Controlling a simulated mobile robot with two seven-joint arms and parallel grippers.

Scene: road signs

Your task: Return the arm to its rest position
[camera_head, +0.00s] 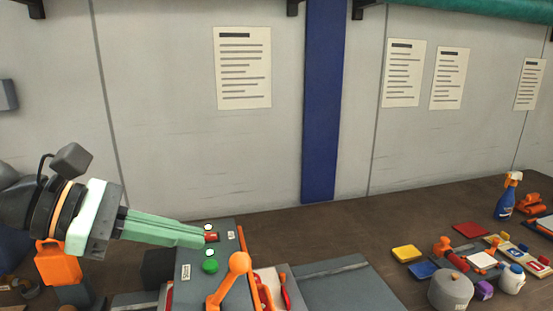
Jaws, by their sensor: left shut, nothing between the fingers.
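My left arm comes in from the left, low in the head view. Its pale green left gripper (204,238) is shut and empty. Its fingertips are at the red button (211,238) on a grey control box (205,262); I cannot tell whether they touch it. A green button (210,266) sits nearer on the same box. An orange lever with a round knob (238,264) stands at the box's right side. My right gripper is not in view.
An orange object (58,262) is below my arm. The table's back middle is clear.

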